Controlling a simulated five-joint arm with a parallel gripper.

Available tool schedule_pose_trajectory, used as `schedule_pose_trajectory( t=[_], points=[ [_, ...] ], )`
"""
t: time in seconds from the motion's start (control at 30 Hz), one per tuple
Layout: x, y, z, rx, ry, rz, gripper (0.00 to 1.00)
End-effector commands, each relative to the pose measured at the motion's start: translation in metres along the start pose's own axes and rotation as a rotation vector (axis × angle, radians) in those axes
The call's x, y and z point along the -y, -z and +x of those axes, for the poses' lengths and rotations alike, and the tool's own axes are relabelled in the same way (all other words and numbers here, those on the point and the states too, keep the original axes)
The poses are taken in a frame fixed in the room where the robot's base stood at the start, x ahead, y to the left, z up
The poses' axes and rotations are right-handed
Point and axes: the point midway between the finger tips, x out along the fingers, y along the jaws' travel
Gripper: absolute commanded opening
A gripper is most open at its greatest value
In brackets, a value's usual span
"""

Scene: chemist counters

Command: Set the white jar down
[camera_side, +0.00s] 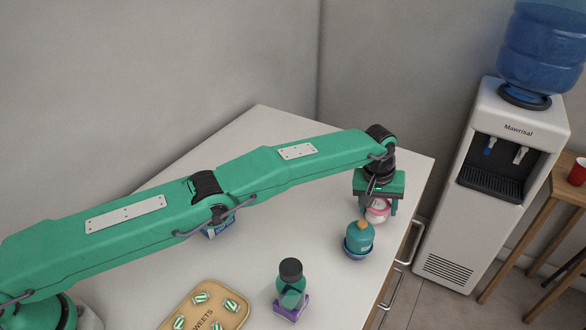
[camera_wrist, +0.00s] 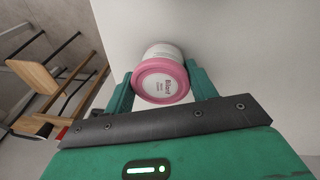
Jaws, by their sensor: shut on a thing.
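The white jar (camera_wrist: 164,50) with a pink-rimmed lid is between the two fingers of my gripper (camera_wrist: 160,76) in the wrist view. My gripper is shut on it, one finger on each side. In the side view my gripper (camera_side: 376,206) points down at the far right part of the white counter (camera_side: 330,205). The jar (camera_side: 377,211) shows there between the fingers, partly hidden by them. It is low over the counter; I cannot tell whether its base touches the surface.
A teal bottle (camera_side: 360,233) in a blue bowl (camera_side: 356,251) stands close in front of my gripper. A dark-capped green bottle (camera_side: 291,292) stands on a purple base nearer the front, beside a sweets board (camera_side: 240,321). A blue item (camera_side: 218,231) is partly behind my arm. The counter's right edge is near.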

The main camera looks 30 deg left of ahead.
Motion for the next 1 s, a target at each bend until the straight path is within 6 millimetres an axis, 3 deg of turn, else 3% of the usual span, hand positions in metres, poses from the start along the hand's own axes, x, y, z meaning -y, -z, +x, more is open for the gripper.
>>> schedule_pose_trajectory(
  t=[0.2, 0.23, 0.33, 0.37, 1.0],
  points=[
    [0.0, -0.001, 0.002, 0.002, 0.001, 0.0, 0.31],
    [0.0, -0.001, 0.002, 0.002, 0.001, 0.0, 0.6],
    [0.0, -0.001, 0.002, 0.001, 0.001, 0.0, 0.8],
    [0.0, -0.001, 0.001, 0.001, 0.001, 0.0, 0.82],
    [-0.001, 0.0, -0.009, 0.0, 0.0, 0.0, 0.82]
  ],
)
